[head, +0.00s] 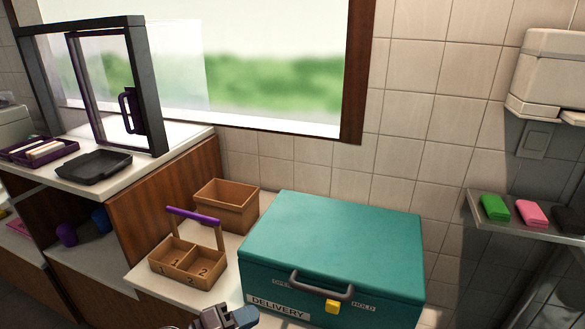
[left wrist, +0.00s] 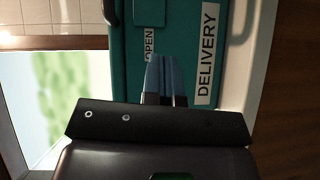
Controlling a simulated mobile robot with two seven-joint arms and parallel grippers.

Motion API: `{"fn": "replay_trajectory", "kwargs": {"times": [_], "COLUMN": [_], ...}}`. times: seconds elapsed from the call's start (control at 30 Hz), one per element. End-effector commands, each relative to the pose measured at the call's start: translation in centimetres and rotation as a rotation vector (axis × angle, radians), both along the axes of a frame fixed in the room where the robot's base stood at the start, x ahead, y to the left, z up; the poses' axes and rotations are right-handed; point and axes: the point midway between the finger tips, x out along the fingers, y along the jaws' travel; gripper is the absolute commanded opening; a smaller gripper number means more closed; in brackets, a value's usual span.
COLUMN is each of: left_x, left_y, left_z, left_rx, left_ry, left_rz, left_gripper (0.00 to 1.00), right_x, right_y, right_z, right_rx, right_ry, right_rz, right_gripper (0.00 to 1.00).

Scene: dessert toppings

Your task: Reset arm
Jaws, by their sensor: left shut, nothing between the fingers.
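My left gripper (head: 226,318) shows at the bottom edge of the head view, in front of the teal delivery box. In the left wrist view its blue fingers (left wrist: 165,78) are together with nothing between them, in front of the box face. The teal box (head: 335,235) is closed, with a grey handle, a yellow latch (head: 332,307) and a DELIVERY label. It also fills the upper middle of the left wrist view (left wrist: 185,50). My right gripper is not in view.
A two-compartment wooden caddy (head: 188,262) with a purple handle and an open wooden box (head: 226,205) stand left of the teal box. A black tray (head: 94,167) lies on the left counter. Green, pink and black items rest on the right shelf (head: 520,230).

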Motion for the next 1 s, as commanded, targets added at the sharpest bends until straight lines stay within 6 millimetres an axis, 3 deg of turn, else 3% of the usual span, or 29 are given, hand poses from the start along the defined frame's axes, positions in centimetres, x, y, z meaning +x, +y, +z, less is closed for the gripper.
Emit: {"fn": "replay_trajectory", "kwargs": {"times": [0.27,0.53,0.77,0.9,1.0], "left_x": [2.0,-0.2,-5.2,-10.3,-13.7], "left_y": [3.5,8.8,13.3,15.6,16.5], "left_z": [-2.1,-4.8,-7.0,-8.8,-10.4], "left_rx": [0.413,0.843,1.214,1.422,1.482], "left_ry": [-0.179,-0.334,-0.454,-0.487,-0.449], "left_rz": [0.22,0.38,0.432,0.395,0.352], "left_gripper": [0.0,0.0,0.0,0.0,0.0], "right_x": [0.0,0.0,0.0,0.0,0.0], "right_y": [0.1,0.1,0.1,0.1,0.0], "right_z": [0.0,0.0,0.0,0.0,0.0], "right_rx": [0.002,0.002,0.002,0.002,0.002], "right_ry": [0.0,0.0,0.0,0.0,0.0], "right_rz": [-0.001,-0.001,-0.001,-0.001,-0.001], "right_gripper": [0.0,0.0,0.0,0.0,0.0]}}
